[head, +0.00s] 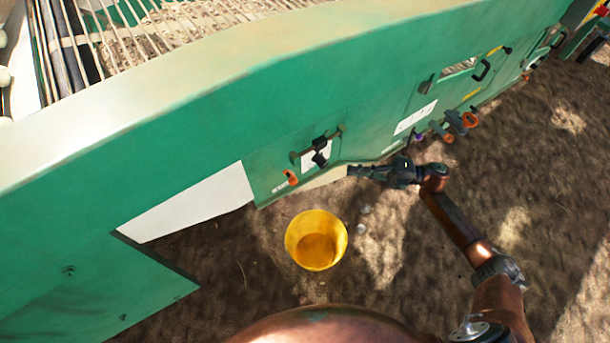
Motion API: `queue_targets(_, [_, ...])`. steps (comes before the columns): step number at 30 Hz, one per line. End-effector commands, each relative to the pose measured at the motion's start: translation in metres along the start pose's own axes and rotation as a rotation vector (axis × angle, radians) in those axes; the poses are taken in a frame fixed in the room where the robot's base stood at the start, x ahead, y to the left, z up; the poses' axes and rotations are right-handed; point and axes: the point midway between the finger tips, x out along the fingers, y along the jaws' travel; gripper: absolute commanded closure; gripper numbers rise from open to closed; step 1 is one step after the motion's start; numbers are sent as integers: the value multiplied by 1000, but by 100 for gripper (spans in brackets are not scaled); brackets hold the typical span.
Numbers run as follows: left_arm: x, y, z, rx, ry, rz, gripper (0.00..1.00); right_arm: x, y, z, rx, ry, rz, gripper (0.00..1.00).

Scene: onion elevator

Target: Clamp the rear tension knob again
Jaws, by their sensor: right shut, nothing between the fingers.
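My right gripper (352,170) reaches in from the right and points left, close to the lower edge of the green machine side (225,115). It is shut and empty. A black knob-like fitting (320,150) on a small bar, in front of a white plate, is up and left of its fingertips, apart from them. An orange knob (291,177) sits lower left of that fitting, also apart from the gripper. I cannot tell which of these is the rear tension knob. My left gripper is not in view.
A yellow bucket (316,226) stands on the soil below the gripper, with small pale lumps (362,228) beside it. More orange knobs (468,119) and a black handle (481,70) stick out further right. The soil at right is mostly clear.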

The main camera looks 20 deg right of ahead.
Motion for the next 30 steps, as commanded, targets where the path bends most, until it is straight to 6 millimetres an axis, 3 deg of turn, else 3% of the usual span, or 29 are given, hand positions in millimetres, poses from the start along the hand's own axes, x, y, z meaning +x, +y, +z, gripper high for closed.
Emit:
queue_targets(6, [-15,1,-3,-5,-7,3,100,8,12,-23,-94,163,-36,100])
queue_targets(20, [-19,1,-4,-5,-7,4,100,12,15,-26,-103,176,-38,100])
queue_targets(25, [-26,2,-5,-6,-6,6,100,33,13,-30,-103,178,-36,100])
queue_targets(30, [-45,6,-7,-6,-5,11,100,67,10,-36,-102,177,-35,100])
